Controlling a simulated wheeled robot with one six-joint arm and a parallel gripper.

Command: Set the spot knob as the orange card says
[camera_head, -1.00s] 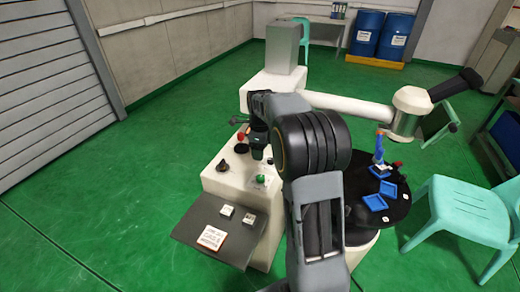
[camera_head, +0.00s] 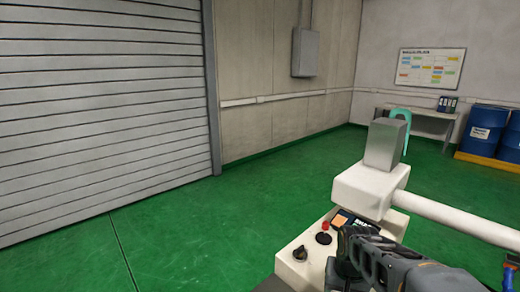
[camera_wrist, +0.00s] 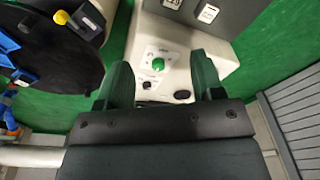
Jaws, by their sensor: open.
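In the wrist view a green knob (camera_wrist: 159,64) sits on a white panel with small marks around it. A small black knob (camera_wrist: 147,85) and a black oval part (camera_wrist: 182,94) are nearby. I cannot read which one is the spot knob. My gripper (camera_wrist: 161,78) is open and empty, its two dark fingers apart on either side of the green knob in the picture; the distance to it is unclear. In the head view a small orange patch, perhaps the orange card (camera_head: 340,222), lies on the white machine; its text is unreadable. A black knob (camera_head: 300,253) stands nearer.
A red button (camera_head: 325,226) stands above a black round part (camera_head: 323,238). A dark round table (camera_wrist: 45,55) with blue items is beside the panel. Green floor is clear on the left.

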